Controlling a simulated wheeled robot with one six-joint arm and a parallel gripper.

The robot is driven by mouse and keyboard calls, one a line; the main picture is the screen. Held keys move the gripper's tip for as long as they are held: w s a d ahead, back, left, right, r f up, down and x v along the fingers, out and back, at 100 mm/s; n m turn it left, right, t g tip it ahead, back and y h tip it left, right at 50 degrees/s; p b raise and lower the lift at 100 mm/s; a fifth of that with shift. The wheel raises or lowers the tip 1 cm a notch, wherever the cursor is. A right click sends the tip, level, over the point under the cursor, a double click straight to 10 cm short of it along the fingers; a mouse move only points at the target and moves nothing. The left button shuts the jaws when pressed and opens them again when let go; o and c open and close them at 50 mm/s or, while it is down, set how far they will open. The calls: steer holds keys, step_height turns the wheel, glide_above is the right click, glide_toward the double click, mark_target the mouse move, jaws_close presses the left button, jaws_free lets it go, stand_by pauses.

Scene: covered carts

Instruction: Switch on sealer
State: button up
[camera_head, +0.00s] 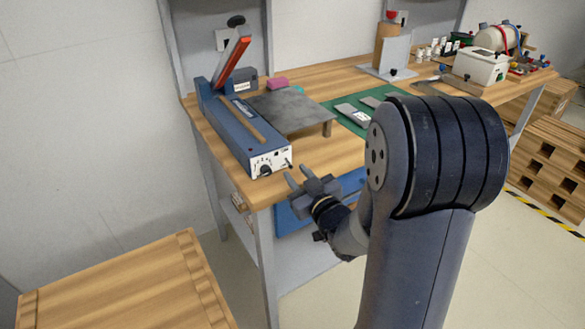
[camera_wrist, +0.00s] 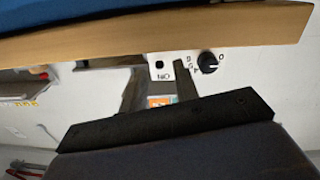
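The blue sealer (camera_head: 240,130) sits on the near left end of the wooden bench, its orange-edged lever arm (camera_head: 233,58) raised. Its white front panel (camera_head: 268,162) has a dark round knob (camera_head: 265,171) and a small dark part at the right. The wrist view appears upside down. There the panel shows the knob (camera_wrist: 208,63), marked with numbers, and a small black switch (camera_wrist: 159,65) beside an "ON" label. Which way the switch is set is unclear. My gripper (camera_head: 298,177) is in front of the panel, fingers apart and empty, seemingly not touching it.
A grey raised plate (camera_head: 290,110) stands beside the sealer, with a green mat (camera_head: 345,108) to its right. The bench's front edge (camera_wrist: 100,45) lies close to my gripper. A wooden crate top (camera_head: 130,285) is at the lower left.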

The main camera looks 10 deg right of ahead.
mark_target(288, 163)
steer(key=shift+x, duration=1.4)
steer(key=shift+c, duration=0.2)
jaws_close()
